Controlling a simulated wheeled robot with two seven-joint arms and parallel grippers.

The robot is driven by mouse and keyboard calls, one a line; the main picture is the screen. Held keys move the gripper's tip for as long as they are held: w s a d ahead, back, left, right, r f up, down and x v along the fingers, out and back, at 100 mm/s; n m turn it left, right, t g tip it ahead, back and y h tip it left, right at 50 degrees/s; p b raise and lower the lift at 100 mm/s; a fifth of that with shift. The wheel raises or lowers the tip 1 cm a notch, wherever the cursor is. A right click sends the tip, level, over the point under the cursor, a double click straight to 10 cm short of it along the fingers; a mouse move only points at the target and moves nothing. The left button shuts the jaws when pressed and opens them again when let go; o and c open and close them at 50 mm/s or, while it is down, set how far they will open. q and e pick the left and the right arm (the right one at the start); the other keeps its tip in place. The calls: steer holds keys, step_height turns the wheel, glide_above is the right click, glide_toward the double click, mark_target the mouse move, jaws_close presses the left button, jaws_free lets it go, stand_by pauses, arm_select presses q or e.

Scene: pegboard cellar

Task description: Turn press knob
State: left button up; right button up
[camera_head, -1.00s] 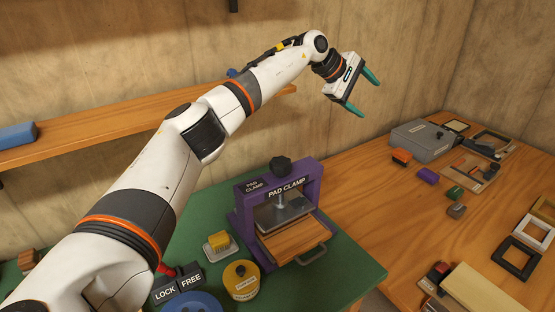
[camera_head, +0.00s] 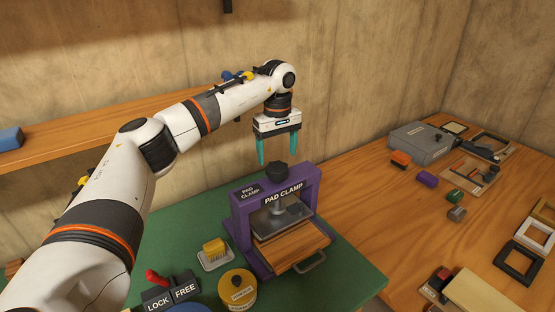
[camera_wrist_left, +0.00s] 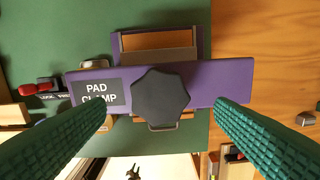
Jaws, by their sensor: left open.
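The purple pad clamp press (camera_head: 312,189) stands on the green mat, with a wooden drawer or board (camera_head: 290,247) low in its frame. Its black press knob (camera_head: 277,172) sits on top of the crossbar. My left gripper (camera_head: 279,163) points down above the press, its teal fingers spread, with nothing between them in the head view. In the left wrist view the knob (camera_wrist_left: 160,97) shows as a dark faceted disc between the two open fingers, apart from both. My right gripper is not in view.
A red-handled LOCK/FREE switch (camera_head: 172,292), a yellow round tin (camera_head: 238,290) and a yellow block on a small dish (camera_head: 215,247) stand left of the press. A grey box (camera_head: 420,142) and several frames lie on the wooden table at right. A shelf (camera_head: 110,135) runs behind my arm.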

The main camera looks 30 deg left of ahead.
mark_target(278, 166)
arm_select(q)
steer(key=shift+f+p, duration=0.3)
steer(key=shift+f, duration=1.65)
steer(key=c, duration=1)
